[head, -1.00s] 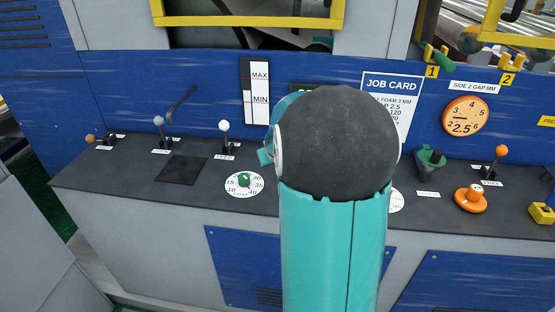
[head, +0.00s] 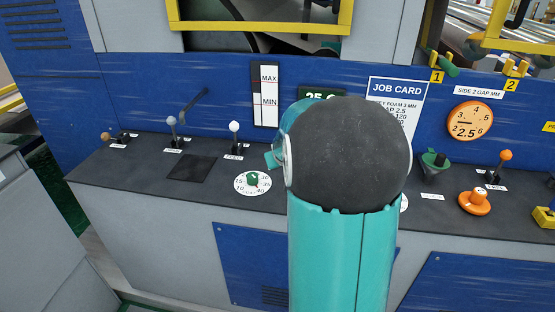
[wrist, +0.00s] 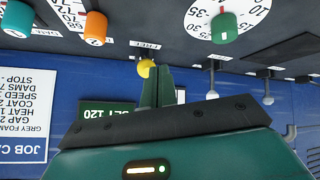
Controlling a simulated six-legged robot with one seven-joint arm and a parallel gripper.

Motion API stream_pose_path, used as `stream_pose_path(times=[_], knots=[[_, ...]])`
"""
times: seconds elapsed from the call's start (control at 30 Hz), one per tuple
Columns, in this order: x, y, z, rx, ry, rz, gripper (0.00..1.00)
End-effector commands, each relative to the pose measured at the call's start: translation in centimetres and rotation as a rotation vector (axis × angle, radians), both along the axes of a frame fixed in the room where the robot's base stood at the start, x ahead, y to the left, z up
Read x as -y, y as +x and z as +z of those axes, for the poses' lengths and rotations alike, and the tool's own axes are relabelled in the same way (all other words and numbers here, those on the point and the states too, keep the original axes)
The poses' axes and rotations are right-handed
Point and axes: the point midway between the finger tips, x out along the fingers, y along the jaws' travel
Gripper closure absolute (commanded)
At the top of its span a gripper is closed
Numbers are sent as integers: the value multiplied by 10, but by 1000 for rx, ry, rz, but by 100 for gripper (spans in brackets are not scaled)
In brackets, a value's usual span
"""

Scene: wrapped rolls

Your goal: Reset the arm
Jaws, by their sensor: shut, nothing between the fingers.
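My arm (head: 342,250), teal with a black rounded joint, stands in front of the console in the head view and hides most of my gripper there. In the wrist view, which looks upside down, my gripper's green fingers (wrist: 157,86) are together with nothing between them. A yellow ball knob (wrist: 146,68) shows right beside the fingertips; I cannot tell whether they touch. A green dial knob (wrist: 224,28) on a white scale lies beyond the fingers, and it also shows in the head view (head: 252,180).
The console top (head: 120,170) carries a white-knobbed lever (head: 235,127), a grey-knobbed lever (head: 171,121), an orange-knobbed lever (head: 505,155), an orange button (head: 475,198) and a green funnel-like control (head: 434,162). A job card (head: 397,95) and an orange gauge (head: 470,120) are on the blue back panel.

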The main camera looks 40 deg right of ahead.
Motion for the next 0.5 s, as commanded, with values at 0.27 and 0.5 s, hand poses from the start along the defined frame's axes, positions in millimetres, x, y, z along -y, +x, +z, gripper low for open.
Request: stream_pose_path(times=[0.27,0.5], knots=[[0,1,1,0,0,1,100],[-58,-5,31,-13,25,51,100]])
